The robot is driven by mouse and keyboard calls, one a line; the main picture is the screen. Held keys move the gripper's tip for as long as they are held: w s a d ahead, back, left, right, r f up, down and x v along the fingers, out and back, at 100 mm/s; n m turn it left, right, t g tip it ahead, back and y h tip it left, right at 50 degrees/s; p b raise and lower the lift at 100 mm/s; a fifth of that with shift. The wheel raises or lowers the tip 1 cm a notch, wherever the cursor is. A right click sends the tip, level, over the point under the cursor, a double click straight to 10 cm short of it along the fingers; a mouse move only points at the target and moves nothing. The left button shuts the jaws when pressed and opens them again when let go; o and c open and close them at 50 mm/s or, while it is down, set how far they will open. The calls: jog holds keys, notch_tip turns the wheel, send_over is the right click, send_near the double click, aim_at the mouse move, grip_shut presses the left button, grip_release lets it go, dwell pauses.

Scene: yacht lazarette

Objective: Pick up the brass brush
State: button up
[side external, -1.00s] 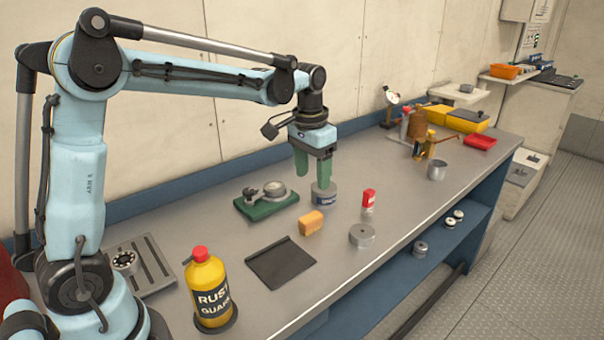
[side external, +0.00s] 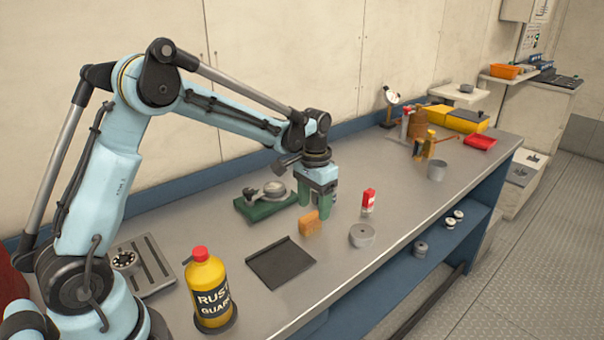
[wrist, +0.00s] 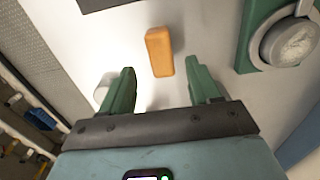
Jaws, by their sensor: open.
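I cannot clearly make out a brass brush in either view. An orange-tan block (side external: 310,223) lies on the grey bench; it also shows in the wrist view (wrist: 160,52), ahead of and between my fingers. I cannot tell whether it is part of a brush. A brass-coloured object (side external: 431,143) stands farther along the bench, too small to identify. My gripper (side external: 314,207) points down over the bench just behind the block. It also shows in the wrist view (wrist: 160,66), with its green fingers apart and nothing held between them.
A green-based device (side external: 268,197) is left of my gripper. A grey disc (side external: 362,235) and a red-and-white container (side external: 368,200) are to the right. A black tray (side external: 281,262) and a yellow bottle (side external: 209,288) are nearer. The bench's front edge drops to a shelf.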

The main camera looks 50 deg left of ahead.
aim_at(312, 215)
jog(key=shift+s+a+f, duration=0.15)
jog(key=shift+f, duration=2)
jog(key=c, duration=1.1)
jog(key=shift+o, duration=0.2)
jog(key=shift+r, duration=0.1)
jog(key=shift+r, duration=0.55)
notch_tip(312, 215, up, 3)
jog(key=shift+f, duration=0.15)
jog(key=s+d+r, duration=0.4)
jog(key=d+r, duration=0.3)
jog(key=d, duration=0.3)
jog(key=shift+s+d, duration=0.3)
jog(key=shift+d, duration=0.05)
